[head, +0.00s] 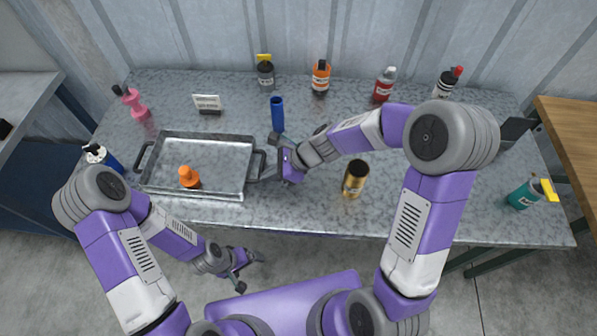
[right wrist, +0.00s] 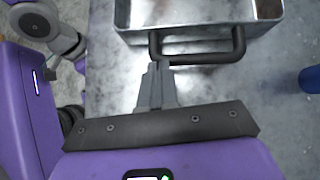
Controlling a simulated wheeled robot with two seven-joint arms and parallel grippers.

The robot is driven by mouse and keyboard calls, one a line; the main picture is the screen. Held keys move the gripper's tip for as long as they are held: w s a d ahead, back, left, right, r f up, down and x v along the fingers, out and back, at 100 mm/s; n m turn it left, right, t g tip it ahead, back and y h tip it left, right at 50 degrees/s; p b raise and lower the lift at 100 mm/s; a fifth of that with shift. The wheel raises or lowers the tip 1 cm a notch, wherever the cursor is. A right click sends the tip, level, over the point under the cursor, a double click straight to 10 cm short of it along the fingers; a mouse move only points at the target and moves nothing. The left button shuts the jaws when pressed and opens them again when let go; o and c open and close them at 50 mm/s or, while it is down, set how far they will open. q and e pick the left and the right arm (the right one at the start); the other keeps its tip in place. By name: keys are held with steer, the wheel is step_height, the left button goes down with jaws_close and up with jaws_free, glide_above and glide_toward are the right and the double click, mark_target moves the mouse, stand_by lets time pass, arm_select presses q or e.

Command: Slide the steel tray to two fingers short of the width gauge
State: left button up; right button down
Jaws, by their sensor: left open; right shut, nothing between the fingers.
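The steel tray (head: 205,133) is a shallow rectangular pan on the left half of the grey table, with a dark handle at each short end. An orange item (head: 189,178) stands inside it near the front. My right gripper (head: 262,172) is shut and empty at the tray's right handle. In the right wrist view its fingertips (right wrist: 157,68) are close against the handle (right wrist: 205,58); I cannot tell whether they touch. The tray wall (right wrist: 200,22) shows beyond. My left gripper (head: 250,272) is open and empty, in front of the table. I cannot tell which thing is the width gauge.
A blue cylinder (head: 277,114) stands behind the right gripper, and a small sign (head: 207,103) behind the tray. A gold can (head: 354,180) stands right of the gripper. A pink bottle (head: 132,102) and several other bottles line the back. The table's right-middle is fairly clear.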

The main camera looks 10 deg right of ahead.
steer(key=shift+w+a, duration=0.15)
steer(key=shift+a, duration=0.65)
steer(key=shift+f, duration=0.1)
steer(key=shift+d, duration=0.3)
step_height(320, 180, up, 11)
steer(key=p, duration=0.6)
steer(key=w+a, duration=0.1)
steer(key=a, duration=0.5)
steer(key=w+a+p, duration=0.1)
steer(key=w+a, duration=0.1)
steer(key=a, duration=0.5)
steer(key=w+a+f+p, duration=0.1)
steer(key=a, duration=0.6)
steer(key=shift+w+a, duration=0.1)
steer(key=shift+w, duration=0.05)
steer(key=shift+r, duration=0.1)
